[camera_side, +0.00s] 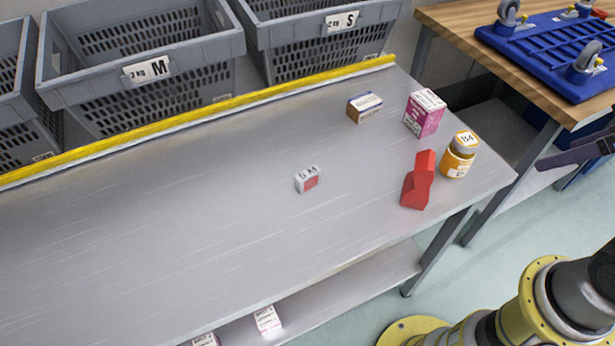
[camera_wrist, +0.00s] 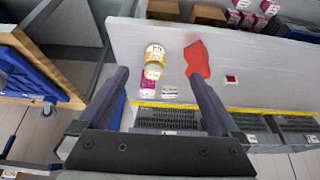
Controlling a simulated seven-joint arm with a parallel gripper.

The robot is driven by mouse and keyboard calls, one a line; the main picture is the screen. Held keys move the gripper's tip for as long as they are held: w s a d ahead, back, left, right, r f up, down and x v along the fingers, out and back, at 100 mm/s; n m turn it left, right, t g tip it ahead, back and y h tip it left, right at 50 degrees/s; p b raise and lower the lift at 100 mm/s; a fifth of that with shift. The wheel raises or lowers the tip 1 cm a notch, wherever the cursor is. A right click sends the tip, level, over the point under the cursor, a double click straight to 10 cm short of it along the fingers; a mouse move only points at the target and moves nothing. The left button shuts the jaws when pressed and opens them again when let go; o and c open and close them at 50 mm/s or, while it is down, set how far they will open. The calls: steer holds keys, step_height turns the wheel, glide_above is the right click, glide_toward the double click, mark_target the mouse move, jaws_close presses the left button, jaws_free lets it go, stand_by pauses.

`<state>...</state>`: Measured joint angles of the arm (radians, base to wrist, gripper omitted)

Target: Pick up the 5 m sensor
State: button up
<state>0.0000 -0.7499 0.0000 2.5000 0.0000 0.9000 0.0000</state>
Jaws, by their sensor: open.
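A small white box with a red face and dark lettering that looks like "5 M" (camera_side: 308,180), likely the 5 m sensor, stands on the grey metal table near the middle in the side view. In the wrist view a small red and white box (camera_wrist: 231,79), apparently the same one, lies right of the right finger. My gripper (camera_wrist: 157,75) is open with nothing between its fingers, held above the table. In the side view only a dark part of it shows at the right edge, well right of the white box.
A red angular object (camera_side: 418,182), a yellow jar (camera_side: 458,155), a pink-and-white box (camera_side: 424,113) and a brown-and-white box (camera_side: 364,107) stand toward the table's right end. A yellow rail (camera_side: 200,110) and grey crates (camera_side: 145,60) line the back. The table's left is clear.

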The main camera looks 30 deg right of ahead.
steer(key=c, duration=0.5)
